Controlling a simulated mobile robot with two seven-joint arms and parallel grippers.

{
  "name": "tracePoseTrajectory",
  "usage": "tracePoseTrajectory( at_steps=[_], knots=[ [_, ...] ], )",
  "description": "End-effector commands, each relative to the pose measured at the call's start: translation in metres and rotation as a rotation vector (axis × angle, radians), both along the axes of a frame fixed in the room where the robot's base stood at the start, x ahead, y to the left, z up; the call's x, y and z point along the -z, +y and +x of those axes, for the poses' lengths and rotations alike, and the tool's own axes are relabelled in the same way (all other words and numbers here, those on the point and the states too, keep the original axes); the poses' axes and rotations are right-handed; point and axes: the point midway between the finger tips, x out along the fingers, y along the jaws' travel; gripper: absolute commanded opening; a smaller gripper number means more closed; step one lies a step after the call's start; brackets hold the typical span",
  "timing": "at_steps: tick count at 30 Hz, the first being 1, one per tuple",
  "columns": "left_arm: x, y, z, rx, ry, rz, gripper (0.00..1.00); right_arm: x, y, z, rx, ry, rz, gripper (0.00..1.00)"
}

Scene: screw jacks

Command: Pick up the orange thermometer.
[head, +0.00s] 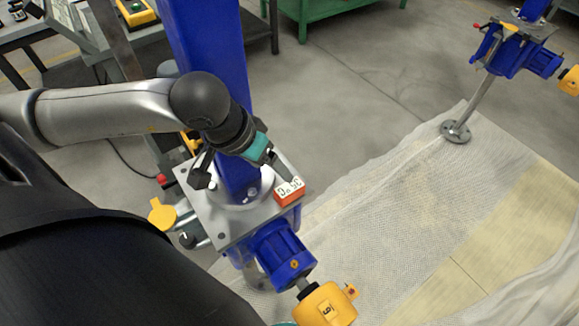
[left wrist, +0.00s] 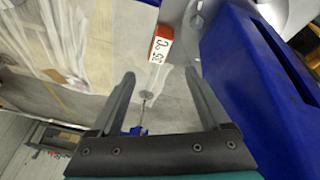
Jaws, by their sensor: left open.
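The orange thermometer (head: 289,196) is a small block with an orange side and a white face reading about 35 °C. It sits on the grey top plate of the near screw jack (head: 225,222), beside the blue column. My left gripper (head: 279,170) is just above and behind it in the head view, with its fingers partly hidden. In the left wrist view the gripper (left wrist: 160,76) is open and empty. The thermometer (left wrist: 161,46) shows beyond the fingertips, roughly centred between them. My right gripper is not in view.
The tall blue column (head: 215,60) rises close beside the gripper. An orange-yellow motor (head: 326,304) and a yellow knob (head: 161,214) stick out around the jack. Another jack (head: 513,50) stands far right. A white mesh sheet (head: 400,200) covers the floor area right of the plate.

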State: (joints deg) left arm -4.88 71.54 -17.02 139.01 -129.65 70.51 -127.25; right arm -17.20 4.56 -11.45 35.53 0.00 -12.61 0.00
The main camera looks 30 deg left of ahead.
Motion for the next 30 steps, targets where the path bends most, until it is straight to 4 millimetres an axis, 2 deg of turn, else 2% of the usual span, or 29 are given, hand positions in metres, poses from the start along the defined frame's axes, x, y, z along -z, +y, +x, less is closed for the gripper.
tracePoseTrajectory(
  at_steps=[30],
  knots=[
    [-0.02,0.003,-0.001,-1.979,0.314,-0.758,0.8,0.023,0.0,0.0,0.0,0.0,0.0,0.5]
  ],
)
